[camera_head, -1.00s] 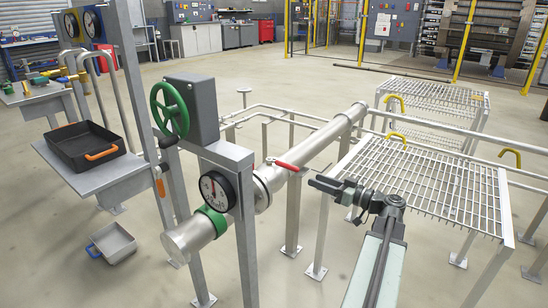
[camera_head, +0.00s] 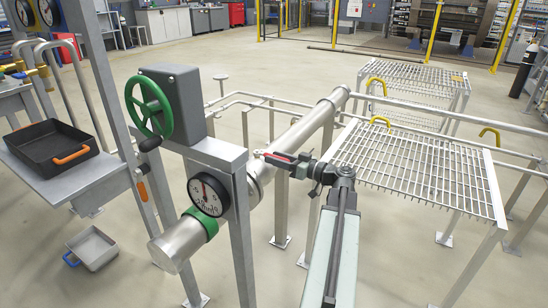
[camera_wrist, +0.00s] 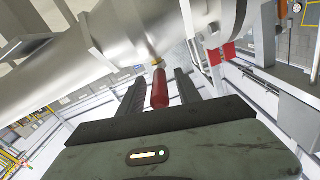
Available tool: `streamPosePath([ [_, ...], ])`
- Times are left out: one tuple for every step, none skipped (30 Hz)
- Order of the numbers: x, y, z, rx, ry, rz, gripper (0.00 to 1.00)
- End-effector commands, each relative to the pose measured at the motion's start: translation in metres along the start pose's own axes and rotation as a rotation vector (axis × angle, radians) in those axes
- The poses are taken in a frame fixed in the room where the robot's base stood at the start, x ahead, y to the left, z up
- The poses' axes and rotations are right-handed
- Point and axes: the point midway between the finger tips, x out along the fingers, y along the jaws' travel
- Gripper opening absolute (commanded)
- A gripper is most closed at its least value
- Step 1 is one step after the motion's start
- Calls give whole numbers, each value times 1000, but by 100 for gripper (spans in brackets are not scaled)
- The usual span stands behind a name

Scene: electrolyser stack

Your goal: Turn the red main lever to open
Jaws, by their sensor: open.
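The red main lever (camera_head: 277,155) sits on the side of the large steel pipe (camera_head: 311,122) in the head view, sticking out to the right of it. In the wrist view the lever's red grip (camera_wrist: 160,88) lies between the two dark fingers, with its brass-coloured stem running up to the pipe. My gripper (camera_head: 290,162) is at the lever in the head view and partly covers it. My gripper is open, with the fingers (camera_wrist: 160,92) on either side of the grip. Gaps show between grip and fingers; I cannot tell whether either finger touches.
A green handwheel (camera_head: 148,107) on a grey box and a round gauge (camera_head: 208,194) stand left of the lever. A wire-grid platform (camera_head: 418,166) with yellow handles is to the right. A black tray (camera_head: 52,154) rests on a shelf at far left.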

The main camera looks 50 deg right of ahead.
Motion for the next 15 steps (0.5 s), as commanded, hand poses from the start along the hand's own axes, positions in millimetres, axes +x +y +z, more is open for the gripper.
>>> streamPosePath([
  [7, 0, 0, 0, 0, -2, 41],
  [10, 0, 0, 0, 0, -1, 41],
  [13, 0, 0, 0, 0, 0, 41],
  [14, 0, 0, 0, 0, 0, 41],
  [15, 0, 0, 0, 0, 0, 41],
  [16, 0, 0, 0, 0, 1, 41],
  [16, 0, 0, 0, 0, 1, 41],
  [16, 0, 0, 0, 0, 1, 41],
  [16, 0, 0, 0, 0, 1, 41],
  [16, 0, 0, 0, 0, 1, 41],
  [16, 0, 0, 0, 0, 1, 41],
  [16, 0, 0, 0, 0, 1, 41],
  [16, 0, 0, 0, 0, 1, 32],
  [16, 0, 0, 0, 0, 1, 24],
  [16, 1, 0, 0, 0, 1, 13],
])
